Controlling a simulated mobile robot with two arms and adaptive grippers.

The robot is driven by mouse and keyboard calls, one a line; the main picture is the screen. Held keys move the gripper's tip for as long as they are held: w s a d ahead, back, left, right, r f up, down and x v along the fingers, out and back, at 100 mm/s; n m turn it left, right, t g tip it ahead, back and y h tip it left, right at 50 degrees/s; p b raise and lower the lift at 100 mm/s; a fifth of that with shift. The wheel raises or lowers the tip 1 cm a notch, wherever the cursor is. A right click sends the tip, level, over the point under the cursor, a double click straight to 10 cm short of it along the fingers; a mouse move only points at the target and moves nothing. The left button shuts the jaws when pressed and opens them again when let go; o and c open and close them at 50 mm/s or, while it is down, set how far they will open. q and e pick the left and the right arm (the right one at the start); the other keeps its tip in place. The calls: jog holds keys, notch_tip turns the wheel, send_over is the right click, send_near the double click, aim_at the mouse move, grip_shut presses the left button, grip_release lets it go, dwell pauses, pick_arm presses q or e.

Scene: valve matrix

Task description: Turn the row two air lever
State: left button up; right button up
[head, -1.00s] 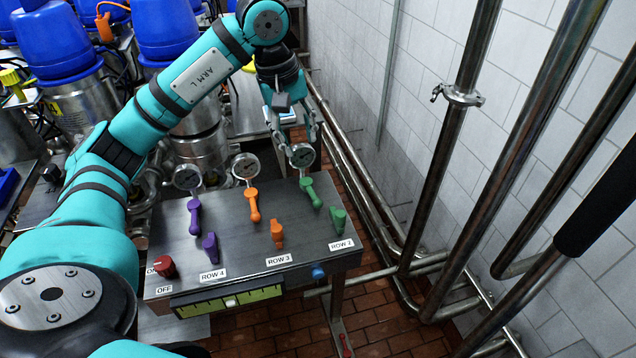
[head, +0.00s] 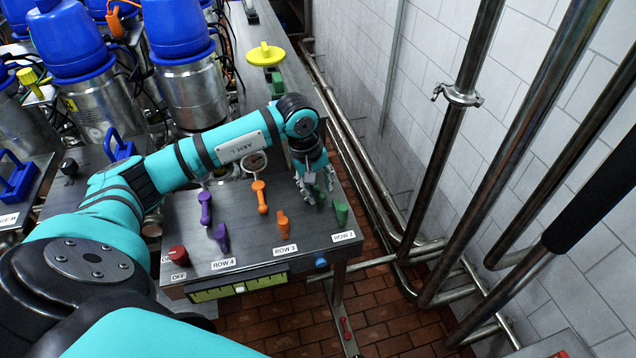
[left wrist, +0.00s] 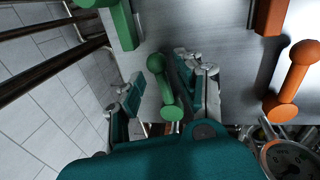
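Two green levers stand in the ROW 2 column on the right side of the metal valve panel (head: 258,226). The nearer green lever (head: 341,212) is just behind the ROW 2 label (head: 344,237). The farther green lever is mostly hidden by my gripper in the head view. In the left wrist view this farther lever (left wrist: 166,92) lies between my fingers, and the nearer one (left wrist: 124,22) is at the top. My left gripper (head: 316,193) is open around the farther lever, with gaps on both sides. My right gripper is not in view.
Orange levers (head: 282,224) of ROW 3 stand just left of the green ones, and purple levers (head: 221,237) farther left. A red knob (head: 178,254) is at the panel's left. A gauge (head: 254,163) rises behind. Steel pipes (head: 467,110) and a tiled wall are at the right.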

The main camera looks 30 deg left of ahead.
pick_arm(q)
grip_shut()
dwell(0.5)
